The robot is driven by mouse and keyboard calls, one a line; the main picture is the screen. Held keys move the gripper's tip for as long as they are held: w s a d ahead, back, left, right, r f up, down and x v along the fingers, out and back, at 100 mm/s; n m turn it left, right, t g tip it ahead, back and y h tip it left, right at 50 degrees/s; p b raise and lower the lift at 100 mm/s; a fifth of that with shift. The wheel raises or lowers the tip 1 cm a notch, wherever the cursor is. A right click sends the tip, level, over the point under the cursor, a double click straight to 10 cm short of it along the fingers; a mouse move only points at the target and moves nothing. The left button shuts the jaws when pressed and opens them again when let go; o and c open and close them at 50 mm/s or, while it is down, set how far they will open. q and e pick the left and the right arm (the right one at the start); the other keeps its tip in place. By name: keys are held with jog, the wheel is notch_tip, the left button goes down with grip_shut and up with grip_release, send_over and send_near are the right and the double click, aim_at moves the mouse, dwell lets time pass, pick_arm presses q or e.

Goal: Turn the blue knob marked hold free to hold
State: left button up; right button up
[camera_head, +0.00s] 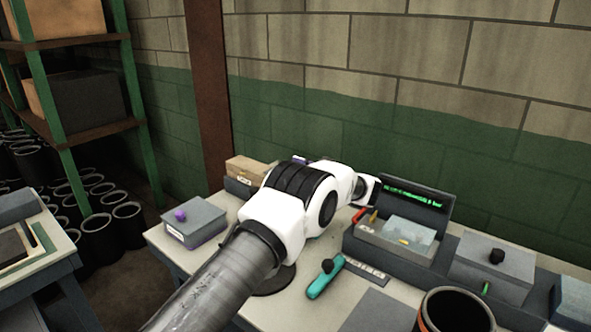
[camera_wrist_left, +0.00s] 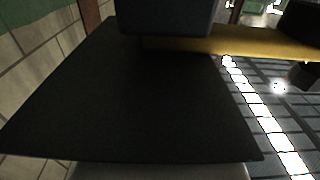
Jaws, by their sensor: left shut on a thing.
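My left arm comes in from the left and reaches over the bench toward the display unit (camera_head: 425,200). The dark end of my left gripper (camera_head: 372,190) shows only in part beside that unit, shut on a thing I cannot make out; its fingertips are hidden. No blue knob marked hold can be made out, and its setting does not show. A dark, flat shape (camera_wrist_left: 130,95) fills much of the left wrist view, with a yellow bar (camera_wrist_left: 235,42) beyond it. My right gripper is not in view.
A grey box with a purple knob (camera_head: 181,215) stands left of my arm. A teal tool (camera_head: 325,279) lies in front. A red handle (camera_head: 360,215), a grey box with a black knob (camera_head: 497,256) and a dark cup (camera_head: 455,312) are to the right.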

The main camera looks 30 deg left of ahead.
pick_arm(q)
jog(key=shift+f, duration=0.1)
dwell(0.3)
jog(key=o, duration=1.2)
jog(key=shift+a, duration=0.1)
jog(key=shift+c, duration=0.2)
jog(key=shift+a, duration=0.15)
jog(key=d, duration=1.2)
jog(key=shift+s, duration=0.35)
jog(key=shift+f, duration=0.1)
